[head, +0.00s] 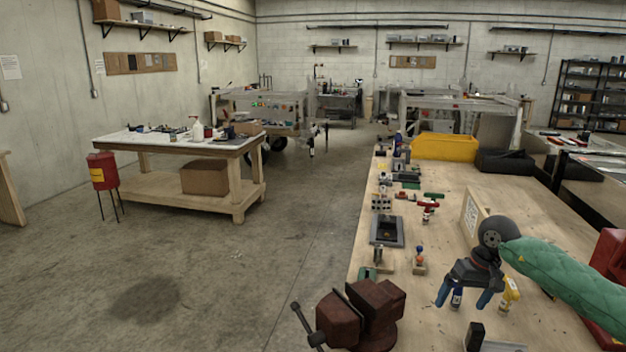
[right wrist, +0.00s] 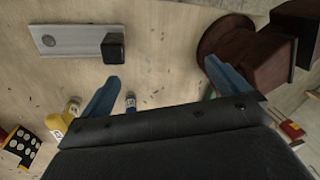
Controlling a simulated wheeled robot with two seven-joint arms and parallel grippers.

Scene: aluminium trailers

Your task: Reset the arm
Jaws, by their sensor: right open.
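My right gripper (head: 467,298) has blue fingers and hangs from the green-sleeved arm (head: 575,280) that comes in from the right. It is over the wooden workbench (head: 545,215), its fingers spread apart and nothing between them. The gripper also shows in the right wrist view (right wrist: 157,88), with the bench top beyond its fingers. A small bottle with a blue and white label (head: 456,299) stands by the fingers, and a yellow bottle (head: 510,289) is just right of them. My left gripper is not in view.
A dark red vise (head: 362,314) sits at the bench's near left corner. A metal plate with a black block (right wrist: 75,40) lies on the bench. Several small parts line the left edge, and a yellow bin (head: 443,147) stands at the far end. Open floor (head: 230,275) lies to the left.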

